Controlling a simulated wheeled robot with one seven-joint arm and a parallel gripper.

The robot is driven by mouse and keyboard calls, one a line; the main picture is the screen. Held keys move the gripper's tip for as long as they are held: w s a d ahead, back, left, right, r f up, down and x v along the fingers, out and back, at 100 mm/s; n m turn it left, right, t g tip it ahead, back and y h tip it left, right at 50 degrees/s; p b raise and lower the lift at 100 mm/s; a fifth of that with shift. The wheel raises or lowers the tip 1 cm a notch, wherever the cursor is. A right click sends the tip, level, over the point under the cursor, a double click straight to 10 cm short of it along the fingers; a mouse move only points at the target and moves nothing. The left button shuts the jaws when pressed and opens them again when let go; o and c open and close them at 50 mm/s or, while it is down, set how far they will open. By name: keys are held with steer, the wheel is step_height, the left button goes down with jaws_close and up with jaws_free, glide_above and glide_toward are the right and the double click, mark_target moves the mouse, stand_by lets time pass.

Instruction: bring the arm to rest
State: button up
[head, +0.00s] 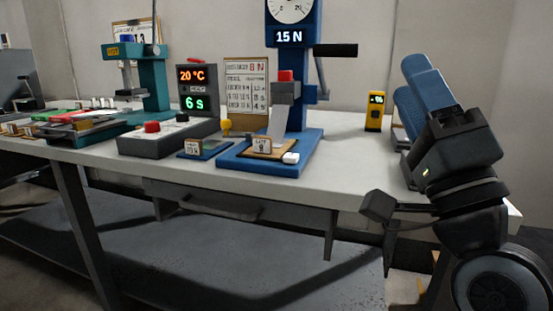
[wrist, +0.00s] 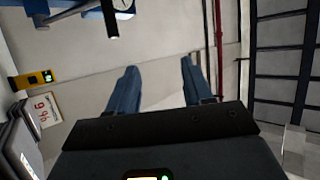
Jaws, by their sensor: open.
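My gripper (head: 408,78) is at the right of the head view, raised beside the right end of the bench. Its two blue fingers point up and away from the dark wrist. In the wrist view my gripper (wrist: 160,66) shows its fingers spread wide, with only pale wall seen between them. It is open and holds nothing. Dark parts of my arm hang in front of the bench's right end and hide part of it.
The grey bench (head: 345,170) carries a blue press (head: 296,110), a teal press (head: 152,80), a display box (head: 196,90) and a yellow meter (head: 375,111). The meter also shows in the wrist view (wrist: 32,79). The bench top between blue press and meter is mostly clear.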

steer(key=s+d+f+g+h, duration=0.15)
steer(key=s+f, duration=0.25)
steer(key=f, duration=0.4)
steer(key=s+d+f+n+g+h, duration=0.1)
steer(key=s+f+g+h, duration=0.2)
steer(key=f, duration=0.5)
steer(key=s+d+f+h, duration=0.1)
steer(key=s+f+h, duration=0.2)
steer(key=s+f, duration=0.45)
steer(key=s+d+f+n+g, duration=0.1)
steer(key=s+f+n+g, duration=0.4)
steer(key=s, duration=0.7)
steer(key=s+d+f+n+g, duration=0.15)
steer(key=s+f+n, duration=0.25)
steer(key=s+f, duration=0.5)
step_height(320, 180, up, 31)
steer(key=s+p, duration=0.2)
steer(key=p, duration=2.6)
steer(key=shift+s+a+f+p, duration=0.2)
steer(key=shift+p, duration=0.15)
